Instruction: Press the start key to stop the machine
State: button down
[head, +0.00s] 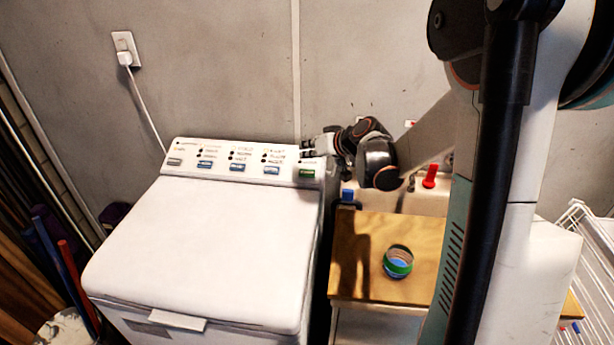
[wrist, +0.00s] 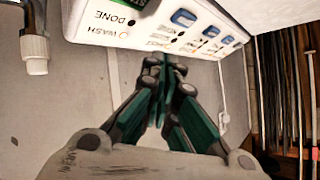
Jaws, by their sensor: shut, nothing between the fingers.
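The white washing machine (head: 205,245) stands at the left with its lid shut. Its raised rear panel (head: 190,148) carries a grey key (head: 174,161), several blue keys (head: 237,167) and a green key (head: 306,173) at the right end. I cannot read the green key's label in the head view. In the wrist view the panel shows upside down, with WASH and DONE lamps (wrist: 124,34) and part of the green key (wrist: 116,4) cut off at the top. My gripper (head: 305,147) is shut and empty at the panel's right end, behind the green key. Contact with the panel cannot be told.
A wooden-topped cabinet (head: 360,285) right of the machine holds a green-and-blue round container (head: 398,262) and a blue-capped bottle (head: 348,197). A red-handled tap (head: 430,177) is behind it. A wall socket with a plug (head: 124,55) is at upper left. A white rack (head: 590,240) stands far right.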

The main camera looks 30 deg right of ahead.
jog(key=b, duration=0.4)
send_over(308, 176)
jog(key=shift+d+f, duration=0.1)
jog(key=shift+f, duration=2.95)
jog(key=shift+f, duration=0.15)
jog(key=shift+w+d+f+b, duration=0.1)
jog(key=shift+f+b, duration=0.15)
jog(key=shift+b, duration=0.05)
jog(key=shift+w+d+f+b, duration=0.1)
jog(key=shift+f+b, duration=0.35)
jog(key=shift+f, duration=0.1)
jog(key=shift+r, duration=0.1)
jog(key=shift+r+p, duration=0.5)
jog(key=shift+r, duration=0.05)
jog(key=shift+a+r, duration=0.2)
jog(key=shift+r, duration=0.05)
